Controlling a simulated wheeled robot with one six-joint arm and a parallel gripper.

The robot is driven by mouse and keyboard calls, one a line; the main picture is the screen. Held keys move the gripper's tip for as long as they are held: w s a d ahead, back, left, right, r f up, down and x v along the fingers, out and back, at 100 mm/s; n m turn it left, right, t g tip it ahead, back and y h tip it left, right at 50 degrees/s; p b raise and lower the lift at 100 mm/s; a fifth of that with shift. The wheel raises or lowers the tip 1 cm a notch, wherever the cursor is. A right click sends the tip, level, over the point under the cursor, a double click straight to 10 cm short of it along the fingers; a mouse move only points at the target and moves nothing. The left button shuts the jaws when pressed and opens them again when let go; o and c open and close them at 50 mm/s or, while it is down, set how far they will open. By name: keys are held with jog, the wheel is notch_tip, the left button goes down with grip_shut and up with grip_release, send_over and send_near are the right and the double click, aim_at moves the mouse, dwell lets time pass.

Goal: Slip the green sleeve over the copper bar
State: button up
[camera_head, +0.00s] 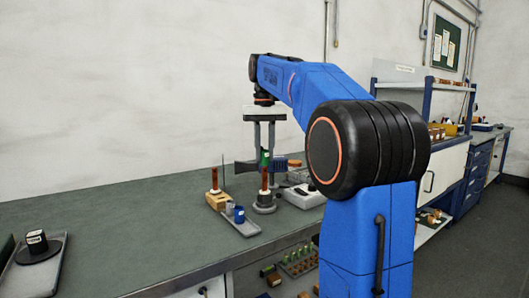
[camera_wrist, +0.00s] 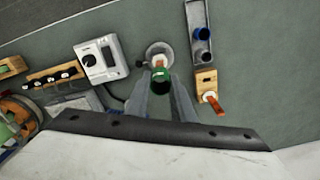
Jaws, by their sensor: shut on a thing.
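My gripper (camera_head: 264,159) is shut on the green sleeve (camera_head: 265,156) and holds it above the bench. The sleeve also shows in the wrist view (camera_wrist: 161,81) between the two grey fingers, its dark round opening toward the camera. A copper bar (camera_head: 264,181) stands upright on a round grey base (camera_head: 264,207), directly below the sleeve in the head view. In the wrist view the bar's copper (camera_wrist: 159,62) shows just past the sleeve's edge.
A white device (camera_wrist: 102,58) sits on the other side. The bench (camera_head: 120,222) is mostly clear at the left.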

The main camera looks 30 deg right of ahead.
aim_at(265, 161)
jog(key=shift+f, duration=1.7)
dwell(0.4)
jog(key=o, duration=1.4)
jog(key=shift+r, duration=1.05)
dwell(0.4)
jog(key=shift+r, duration=3.45)
